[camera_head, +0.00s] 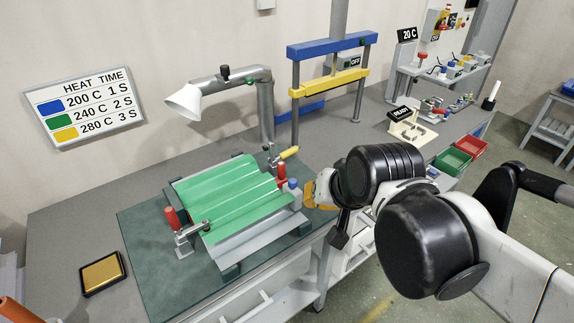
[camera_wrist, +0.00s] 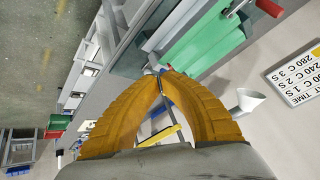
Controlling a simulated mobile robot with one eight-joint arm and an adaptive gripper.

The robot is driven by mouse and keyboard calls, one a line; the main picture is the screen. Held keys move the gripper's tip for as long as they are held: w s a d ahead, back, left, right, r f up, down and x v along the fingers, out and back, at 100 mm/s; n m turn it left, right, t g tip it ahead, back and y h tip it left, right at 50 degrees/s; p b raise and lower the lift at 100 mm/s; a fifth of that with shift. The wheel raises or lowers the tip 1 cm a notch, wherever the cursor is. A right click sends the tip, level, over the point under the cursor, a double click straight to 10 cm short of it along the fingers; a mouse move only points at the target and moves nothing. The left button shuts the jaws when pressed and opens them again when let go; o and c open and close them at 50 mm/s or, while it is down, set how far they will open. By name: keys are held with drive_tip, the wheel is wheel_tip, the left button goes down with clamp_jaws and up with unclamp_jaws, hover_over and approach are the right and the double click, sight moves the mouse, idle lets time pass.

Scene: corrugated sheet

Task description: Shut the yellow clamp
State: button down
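The yellow-handled clamp (camera_head: 288,154) stands at the back right corner of the green corrugated sheet (camera_head: 225,190). Its handle leans out to the right, away from the sheet. A red-handled clamp (camera_head: 281,176) and a blue-topped piece (camera_head: 293,186) stand in front of it. Another red-handled clamp (camera_head: 173,220) is at the sheet's left front. My gripper (camera_head: 311,190) is just right of the sheet, in front of the yellow clamp and apart from it. In the wrist view its orange fingers (camera_wrist: 160,75) meet at the tips, with nothing clearly held. I cannot make out the yellow clamp there.
A press with a blue top beam (camera_head: 332,45) and yellow bar stands behind. A white lamp (camera_head: 185,101) reaches over the back. A yellow pad in a black tray (camera_head: 102,273) lies at the left. Red and green bins (camera_head: 453,161) are at the right.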

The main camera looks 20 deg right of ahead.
drive_tip(key=w+d+f+m+t+y+b, duration=0.1)
drive_tip(key=w+f+m, duration=0.1)
drive_tip(key=w+m, duration=0.65)
drive_tip(key=w+d+f+m, duration=0.2)
drive_tip(key=w+m, duration=0.3)
drive_tip(key=w, duration=0.7)
drive_tip(key=w+d+f+m+b, duration=0.1)
drive_tip(key=w+f+m, duration=0.3)
drive_tip(key=w+f, duration=0.2)
drive_tip(key=w+d+f+m+t+y+b, duration=0.1)
drive_tip(key=w+d+f+m+b, duration=0.1)
drive_tip(key=w+f+m, duration=0.3)
drive_tip(key=w+d+f+m+b, duration=0.1)
drive_tip(key=w+d+f+m, duration=0.1)
drive_tip(key=w+f+m, duration=0.3)
drive_tip(key=shift+w+f+t+b, duration=0.15)
drive_tip(key=shift+w+f, duration=0.6)
drive_tip(key=shift+w, duration=0.25)
drive_tip(key=shift+w+f+t+b, duration=0.1)
drive_tip(key=shift+w+f, duration=0.6)
drive_tip(key=shift+w, duration=0.25)
drive_tip(key=shift+w+f+t+b, duration=0.15)
drive_tip(key=shift+w+f, duration=0.6)
drive_tip(key=shift+w, duration=0.25)
drive_tip(key=shift+w+a+f, duration=0.1)
drive_tip(key=shift+w+f, duration=0.05)
drive_tip(key=shift+w, duration=0.15)
drive_tip(key=shift+w, duration=0.15)
drive_tip(key=shift+r, duration=0.2)
